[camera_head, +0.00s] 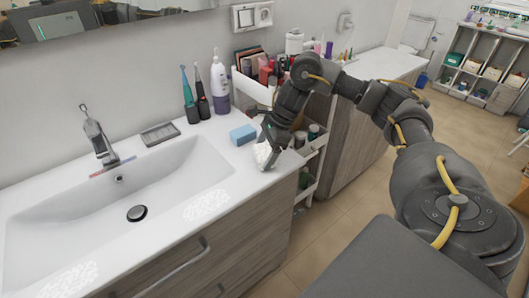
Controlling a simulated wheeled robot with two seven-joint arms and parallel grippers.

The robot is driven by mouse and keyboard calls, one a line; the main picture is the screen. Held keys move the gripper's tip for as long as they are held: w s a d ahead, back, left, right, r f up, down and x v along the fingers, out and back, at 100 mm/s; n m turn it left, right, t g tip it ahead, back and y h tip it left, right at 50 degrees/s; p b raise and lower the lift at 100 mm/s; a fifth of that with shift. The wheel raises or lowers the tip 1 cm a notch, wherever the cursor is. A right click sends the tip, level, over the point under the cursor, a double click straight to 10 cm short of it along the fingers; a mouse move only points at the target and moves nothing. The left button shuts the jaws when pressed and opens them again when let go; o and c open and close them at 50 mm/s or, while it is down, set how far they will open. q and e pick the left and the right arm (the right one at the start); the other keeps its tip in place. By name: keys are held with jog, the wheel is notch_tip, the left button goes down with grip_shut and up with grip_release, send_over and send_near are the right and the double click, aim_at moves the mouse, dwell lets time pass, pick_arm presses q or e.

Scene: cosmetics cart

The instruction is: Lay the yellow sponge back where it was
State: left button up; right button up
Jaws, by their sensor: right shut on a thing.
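My right gripper (270,150) is low over the right end of the white washbasin counter (232,162). It is shut on a small white, rough-looking object (262,154), partly covered by the fingers. I cannot tell whether this object touches the counter. A blue sponge (243,134) lies on the counter just behind and to the left of the gripper. I see no clearly yellow sponge. My left gripper is not in view.
The sink basin (165,185) is to the left, with a faucet (98,138) and a grey soap dish (160,134). Two toothbrushes and a white bottle (220,88) stand at the wall. A filled cart (311,150) stands right of the counter.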

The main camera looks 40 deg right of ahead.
jog(key=shift+f, duration=0.1)
jog(key=o, duration=0.9)
jog(key=shift+r, duration=0.25)
jog(key=shift+d+r, duration=0.15)
jog(key=shift+r, duration=0.2)
jog(key=p+v, duration=0.3)
jog(key=v, duration=0.8)
jog(key=shift+p, duration=0.3)
